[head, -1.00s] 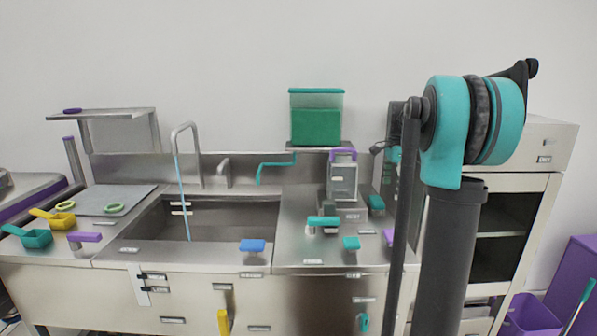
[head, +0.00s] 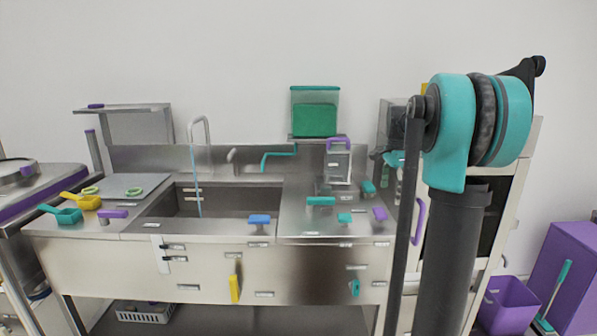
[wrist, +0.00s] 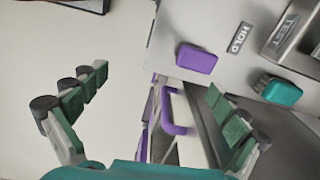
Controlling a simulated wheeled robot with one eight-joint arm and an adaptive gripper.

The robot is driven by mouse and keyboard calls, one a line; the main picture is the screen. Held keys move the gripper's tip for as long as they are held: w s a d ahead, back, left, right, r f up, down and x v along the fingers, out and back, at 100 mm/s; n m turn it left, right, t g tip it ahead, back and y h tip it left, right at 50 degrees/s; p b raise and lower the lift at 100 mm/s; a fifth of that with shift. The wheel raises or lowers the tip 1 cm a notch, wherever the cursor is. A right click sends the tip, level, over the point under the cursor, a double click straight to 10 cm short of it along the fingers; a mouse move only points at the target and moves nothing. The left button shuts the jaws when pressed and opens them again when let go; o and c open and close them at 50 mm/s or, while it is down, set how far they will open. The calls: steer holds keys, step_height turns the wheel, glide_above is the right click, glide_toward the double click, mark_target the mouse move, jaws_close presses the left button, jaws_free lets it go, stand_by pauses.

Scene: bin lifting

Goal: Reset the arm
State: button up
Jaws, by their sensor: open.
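My gripper (wrist: 160,110) shows in the wrist view with its two green-padded fingers spread wide apart. It is open and nothing is between the fingers but the background. In the wrist view a purple block (wrist: 197,59) and a teal block (wrist: 281,91) lie on the counter beyond the right finger. In the head view my arm, with its teal joint, stands at the right; the gripper itself is not visible there.
The steel sink counter (head: 110,227) fills the middle, with a sink basin (head: 225,204) and several coloured handles. A green-filled container (head: 314,118) stands on a shelf. A purple bin (head: 508,303) is on the floor at right. A cabinet is partly hidden behind my arm.

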steer(key=s+a+f+n+t, duration=0.1)
steer(key=s+a+f+n, duration=0.2)
steer(key=s+f+n, duration=0.2)
steer(key=s+a+f+n+t, duration=0.1)
steer(key=s+a+f+n, duration=0.3)
steer(key=s+f, duration=0.6)
steer(key=s+a+f+n+t, duration=0.2)
steer(key=s+a+f+n, duration=0.2)
steer(key=s, duration=0.9)
step_height(320, 180, down, 4)
steer(key=n, duration=0.4)
steer(key=shift+s+r, duration=0.15)
steer(key=shift+s, duration=0.15)
steer(key=shift+o, duration=0.2)
